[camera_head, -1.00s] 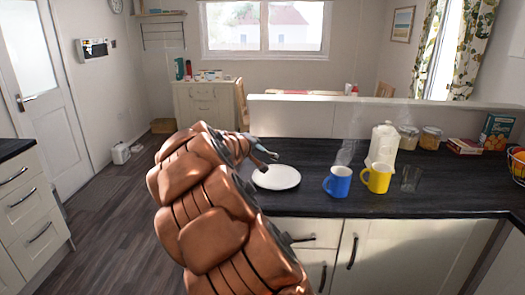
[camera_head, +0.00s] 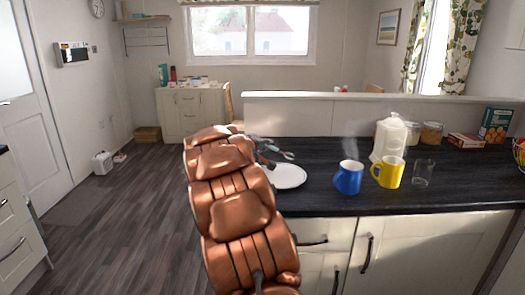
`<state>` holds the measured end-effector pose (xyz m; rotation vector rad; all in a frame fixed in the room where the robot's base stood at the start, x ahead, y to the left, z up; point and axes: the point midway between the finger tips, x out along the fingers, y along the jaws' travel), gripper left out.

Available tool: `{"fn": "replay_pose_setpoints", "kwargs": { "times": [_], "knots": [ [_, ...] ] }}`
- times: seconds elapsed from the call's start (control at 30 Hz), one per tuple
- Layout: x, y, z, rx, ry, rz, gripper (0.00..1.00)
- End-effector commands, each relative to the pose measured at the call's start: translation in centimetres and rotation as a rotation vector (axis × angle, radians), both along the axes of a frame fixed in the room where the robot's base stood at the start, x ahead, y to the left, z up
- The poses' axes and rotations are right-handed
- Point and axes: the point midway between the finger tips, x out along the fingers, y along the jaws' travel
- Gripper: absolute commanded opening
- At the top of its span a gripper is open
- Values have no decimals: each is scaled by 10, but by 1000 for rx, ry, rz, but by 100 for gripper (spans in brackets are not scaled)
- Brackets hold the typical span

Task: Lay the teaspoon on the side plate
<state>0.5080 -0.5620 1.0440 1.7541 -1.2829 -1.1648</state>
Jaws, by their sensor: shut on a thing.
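The white side plate (camera_head: 290,177) lies on the dark worktop, its left edge partly hidden behind my arm. My gripper (camera_head: 286,155) is just above and behind the plate in the picture, at the end of my brown padded arm. It is shut on the teaspoon, which is too small and too much covered to make out clearly. I cannot tell how high the gripper is over the worktop.
A blue mug (camera_head: 347,179), a yellow mug (camera_head: 389,173) and a clear glass (camera_head: 423,173) stand right of the plate. A white jug (camera_head: 387,139) and jars (camera_head: 432,133) stand behind them. A low ledge (camera_head: 330,115) runs along the back of the worktop.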

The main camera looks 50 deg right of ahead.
Motion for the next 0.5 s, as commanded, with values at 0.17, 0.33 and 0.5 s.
{"fn": "replay_pose_setpoints", "kwargs": {
  "times": [0.17, 0.33, 0.5],
  "knots": [
    [-2, -2, -4, 0, 1, -4, 0],
    [-2, -2, -11, -1, 2, -4, 0],
    [-1, -1, -22, -1, 2, -2, 0]
  ]
}}
